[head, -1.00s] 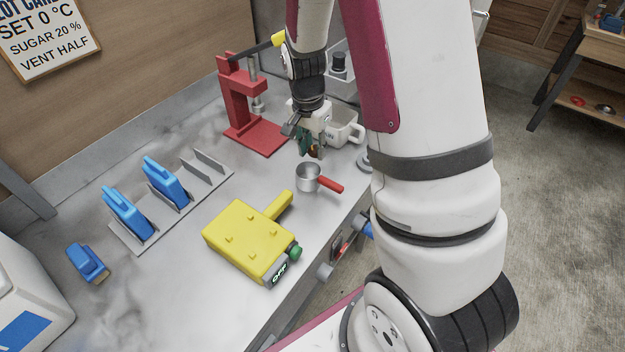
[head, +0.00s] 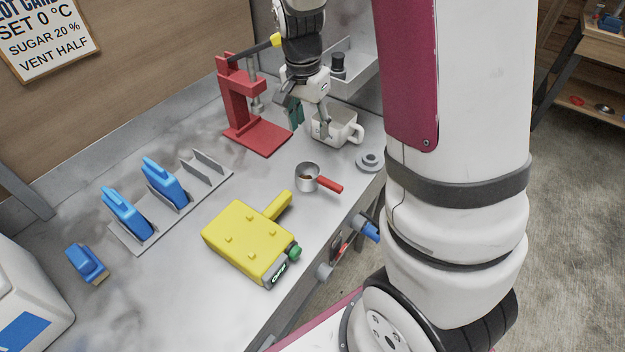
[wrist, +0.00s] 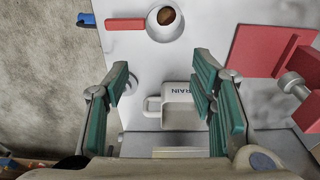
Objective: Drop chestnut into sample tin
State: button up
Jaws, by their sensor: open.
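The sample tin is a small round metal cup (head: 307,176) with a red handle, standing on the bench. The brown chestnut (wrist: 166,16) lies inside the tin in the wrist view, and a bit of brown shows in the tin in the head view. My gripper (head: 311,127) is open and empty, with green pads. It is behind the tin, above and in front of a white mug-like container (head: 345,127). In the wrist view the jaws (wrist: 165,105) are spread on either side of that container, which is lettered "RAIN" as far as I can read.
A red press (head: 245,105) stands left of my gripper. A yellow block device (head: 243,240) lies in front of the tin. Blue tools (head: 128,213) stand in a grey rack at left. A grey round piece (head: 370,160) sits by the bench edge. Bare bench lies around the tin.

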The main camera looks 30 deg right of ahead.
jog(key=r, duration=0.4)
jog(key=shift+s+a, duration=0.15)
jog(key=shift+a, duration=0.05)
jog(key=shift+r, duration=0.1)
jog(key=s+a+r+n+t, duration=0.1)
jog(key=s+a+r+n, duration=0.2)
jog(key=s, duration=0.3)
jog(key=s+a+r+n+t, duration=0.2)
jog(key=s+a+r+n, duration=0.2)
jog(key=s+r+n, duration=0.1)
jog(key=s+a+r+n+t+y, duration=0.1)
jog(key=s+a+r+n, duration=0.3)
jog(key=s, duration=0.4)
jog(key=shift+s+a+r+n+t, duration=0.15)
jog(key=shift+s+r+n+t, duration=0.25)
jog(key=shift+n, duration=0.4)
